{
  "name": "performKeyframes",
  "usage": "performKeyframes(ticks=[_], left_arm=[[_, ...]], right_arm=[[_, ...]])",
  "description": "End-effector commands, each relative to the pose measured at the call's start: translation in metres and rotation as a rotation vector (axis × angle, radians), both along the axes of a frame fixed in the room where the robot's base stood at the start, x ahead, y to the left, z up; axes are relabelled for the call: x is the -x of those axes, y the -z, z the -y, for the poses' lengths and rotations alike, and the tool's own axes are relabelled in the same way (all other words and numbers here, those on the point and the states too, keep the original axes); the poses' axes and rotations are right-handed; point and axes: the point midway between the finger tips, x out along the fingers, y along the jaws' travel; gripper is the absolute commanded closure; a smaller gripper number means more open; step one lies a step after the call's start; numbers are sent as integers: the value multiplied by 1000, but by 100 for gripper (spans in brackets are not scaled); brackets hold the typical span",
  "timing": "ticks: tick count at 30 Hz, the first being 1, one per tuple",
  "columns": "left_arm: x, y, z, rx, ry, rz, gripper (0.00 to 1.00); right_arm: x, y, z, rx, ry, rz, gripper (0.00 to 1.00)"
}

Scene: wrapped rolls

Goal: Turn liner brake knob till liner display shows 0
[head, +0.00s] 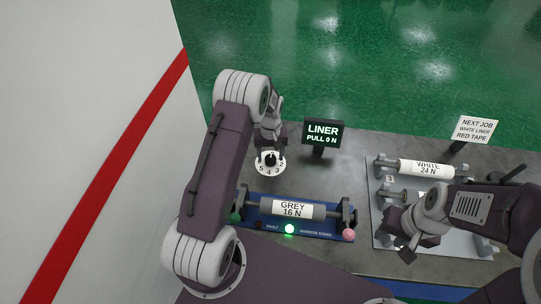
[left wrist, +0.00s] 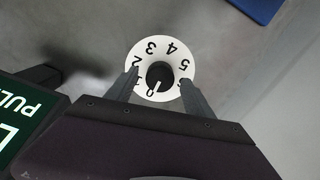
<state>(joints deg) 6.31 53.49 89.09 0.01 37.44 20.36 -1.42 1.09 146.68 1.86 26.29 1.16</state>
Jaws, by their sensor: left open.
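The liner brake knob (left wrist: 160,75) is a small black knob on a white numbered dial (left wrist: 144,54). In the left wrist view its white pointer line is at the 0 mark. In the head view the dial (head: 279,171) is on the grey table just below my left gripper (head: 270,151). The gripper's two dark fingers are open, one on each side of the knob; I cannot tell whether they touch it. The liner display (head: 322,133) reads "LINER PULL 0 N". My right gripper (head: 404,240) is low over the right-hand rack, its jaws unclear.
A blue stand (head: 318,226) holds a grey roll (head: 292,209) marked "GREY 16 N", with a lit green lamp (head: 289,229). A rack (head: 380,231) at right holds a roll (head: 425,168) marked "WHITE 24 N". A sign (head: 475,129) reads "NEXT JOB WHITE LINER RED TAPE".

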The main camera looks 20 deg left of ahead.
Motion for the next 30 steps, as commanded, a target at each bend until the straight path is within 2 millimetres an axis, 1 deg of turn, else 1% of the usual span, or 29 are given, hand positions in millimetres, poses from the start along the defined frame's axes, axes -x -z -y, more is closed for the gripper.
performKeyframes(ticks=[2, 9, 12, 17, 30], left_arm=[[-1, -11, 0, -1, 0, 4, 39], [-1, -64, 0, -1, 0, 6, 39], [-1, -79, 0, -1, -1, 4, 39], [0, -88, 0, 0, -1, 1, 39], [0, -88, 2, 0, 3, 2, 39]], right_arm=[[0, 3, 0, 0, 0, 0, 64], [0, 11, 0, 0, 0, 0, 64], [0, 12, 0, 0, 0, 0, 64], [0, 13, 0, 0, 0, 0, 64], [0, 12, 0, 0, 0, 0, 64]])
